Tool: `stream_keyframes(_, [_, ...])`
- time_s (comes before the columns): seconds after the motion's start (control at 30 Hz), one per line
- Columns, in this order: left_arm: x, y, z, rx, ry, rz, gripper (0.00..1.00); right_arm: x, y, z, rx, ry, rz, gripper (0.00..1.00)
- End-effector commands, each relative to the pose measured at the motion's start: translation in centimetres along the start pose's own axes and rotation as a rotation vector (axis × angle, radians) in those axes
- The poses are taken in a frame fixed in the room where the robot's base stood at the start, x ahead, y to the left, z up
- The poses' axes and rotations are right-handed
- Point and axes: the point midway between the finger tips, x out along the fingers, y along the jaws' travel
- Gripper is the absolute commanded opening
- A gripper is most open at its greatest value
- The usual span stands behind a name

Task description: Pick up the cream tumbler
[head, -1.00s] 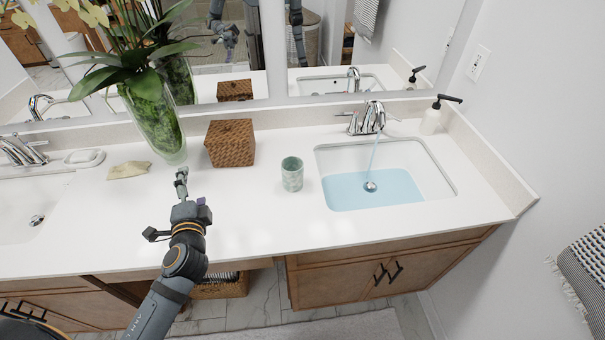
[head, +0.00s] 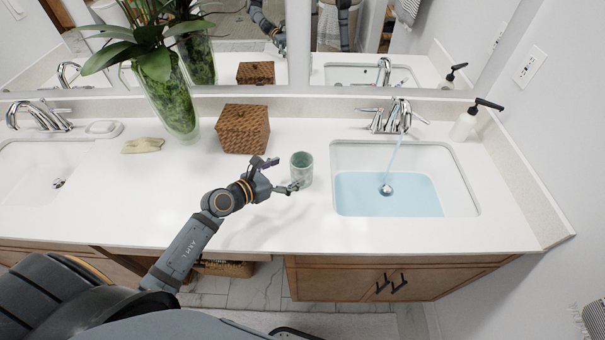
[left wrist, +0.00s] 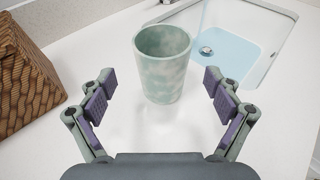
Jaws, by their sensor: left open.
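The tumbler (head: 302,169) stands upright on the white counter, just left of the right-hand sink. It looks pale with mottled green patches. It also shows in the left wrist view (left wrist: 163,66), centred ahead of the fingers. My left gripper (head: 281,174) is open, and its fingers point at the tumbler from the left. In the left wrist view the gripper's purple-padded fingers (left wrist: 162,98) stand wide apart, one on each side of the tumbler's near side, with white counter between them. The tumbler is not gripped. My right gripper is not in view.
The woven box (head: 243,129) stands left and behind the tumbler. The right sink (head: 405,180) holds water under a running faucet (head: 397,117). The front counter is clear.

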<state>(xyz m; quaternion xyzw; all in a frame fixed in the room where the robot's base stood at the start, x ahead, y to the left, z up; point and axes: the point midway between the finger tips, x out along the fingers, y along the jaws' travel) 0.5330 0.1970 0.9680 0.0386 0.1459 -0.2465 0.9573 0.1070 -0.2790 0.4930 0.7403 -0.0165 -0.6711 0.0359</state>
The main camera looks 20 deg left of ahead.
Motion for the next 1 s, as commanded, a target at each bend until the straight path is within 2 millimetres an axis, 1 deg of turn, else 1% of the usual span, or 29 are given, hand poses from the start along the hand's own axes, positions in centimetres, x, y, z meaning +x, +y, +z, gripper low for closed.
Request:
stream_keyframes(0.07, [0.7, -0.1, 0.1, -0.003, -0.003, -0.001, 0.90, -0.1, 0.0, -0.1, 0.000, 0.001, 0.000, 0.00])
stream_keyframes(0.23, [1.2, -0.1, 0.2, -0.002, -0.001, -0.001, 0.90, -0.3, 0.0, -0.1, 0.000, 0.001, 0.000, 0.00])
stream_keyframes(0.27, [1.6, -0.1, 0.4, -0.005, -0.003, -0.001, 0.90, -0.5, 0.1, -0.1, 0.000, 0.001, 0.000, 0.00])
stream_keyframes(0.4, [4.1, -0.4, 0.9, -0.008, -0.005, -0.003, 0.90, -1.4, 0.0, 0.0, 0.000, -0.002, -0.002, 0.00])
stream_keyframes(0.5, [5.4, -0.3, 0.5, -0.004, -0.002, -0.001, 0.90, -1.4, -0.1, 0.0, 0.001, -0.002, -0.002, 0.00])
stream_keyframes(0.6, [6.0, -0.3, 0.4, -0.003, -0.001, -0.001, 0.90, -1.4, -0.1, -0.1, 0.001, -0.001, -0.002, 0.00])
stream_keyframes(0.77, [6.0, -0.3, 0.4, -0.002, -0.001, -0.001, 0.90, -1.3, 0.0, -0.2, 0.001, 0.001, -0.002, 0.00])
stream_keyframes(0.8, [6.0, -0.3, 0.4, -0.002, -0.001, -0.001, 0.89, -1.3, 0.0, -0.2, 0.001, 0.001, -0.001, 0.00])
stream_keyframes(0.87, [6.0, -0.3, 0.4, -0.002, -0.001, -0.001, 0.81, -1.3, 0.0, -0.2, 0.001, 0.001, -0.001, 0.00])
stream_keyframes(1.0, [6.0, -0.3, 0.4, -0.002, -0.001, -0.001, 0.62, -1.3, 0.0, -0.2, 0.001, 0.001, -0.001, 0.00])
